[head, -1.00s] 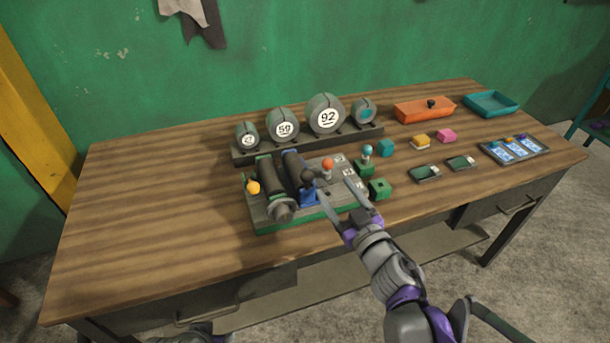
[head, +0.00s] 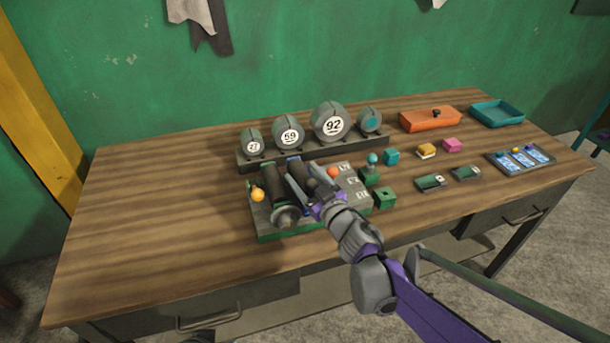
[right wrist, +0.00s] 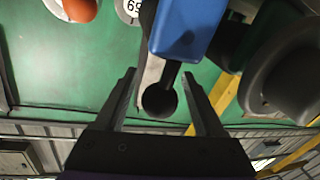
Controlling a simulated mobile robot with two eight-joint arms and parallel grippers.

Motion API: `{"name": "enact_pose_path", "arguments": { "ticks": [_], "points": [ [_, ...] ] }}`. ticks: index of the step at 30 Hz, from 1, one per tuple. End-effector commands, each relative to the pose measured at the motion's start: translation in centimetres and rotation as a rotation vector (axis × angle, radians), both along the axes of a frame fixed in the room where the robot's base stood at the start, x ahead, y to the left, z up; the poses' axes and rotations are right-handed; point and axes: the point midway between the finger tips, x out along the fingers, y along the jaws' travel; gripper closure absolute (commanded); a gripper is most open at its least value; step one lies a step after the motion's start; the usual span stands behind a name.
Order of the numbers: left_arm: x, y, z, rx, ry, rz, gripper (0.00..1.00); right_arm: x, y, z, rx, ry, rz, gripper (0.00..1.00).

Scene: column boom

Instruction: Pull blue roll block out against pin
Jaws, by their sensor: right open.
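The blue roll block (right wrist: 185,28) shows at the top of the right wrist view. A dark pin with a round black knob (right wrist: 160,100) sticks out of it. My right gripper (right wrist: 159,74) is open, with one finger on each side of the knob; I cannot tell if either touches it. In the head view my right gripper (head: 312,200) is at the front of the roller fixture (head: 290,232) and hides most of the block. My left gripper is not in view.
Left of my right gripper is a dark roller (head: 272,192) with a wide grey end. An orange ball knob (head: 333,172) stands behind it. Green blocks (head: 385,198) are to the right. A rack of numbered rolls (head: 333,122) is behind. The table's left side is clear.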

Motion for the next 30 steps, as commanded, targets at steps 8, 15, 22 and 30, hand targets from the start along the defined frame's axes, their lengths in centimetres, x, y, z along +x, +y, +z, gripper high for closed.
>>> {"name": "enact_pose_path", "arguments": {
  "ticks": [8,15,22,30],
  "points": [
    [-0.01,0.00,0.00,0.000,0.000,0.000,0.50,0.06,0.01,-0.02,0.000,0.000,-0.001,0.35],
    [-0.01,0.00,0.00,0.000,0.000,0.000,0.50,0.05,-0.01,-0.01,0.000,0.000,-0.001,0.78],
    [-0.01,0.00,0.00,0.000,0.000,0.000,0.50,0.05,-0.02,-0.01,0.000,0.000,-0.001,1.00],
    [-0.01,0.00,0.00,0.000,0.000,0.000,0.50,0.05,-0.02,-0.01,0.000,0.000,-0.001,1.00]
  ]
}}
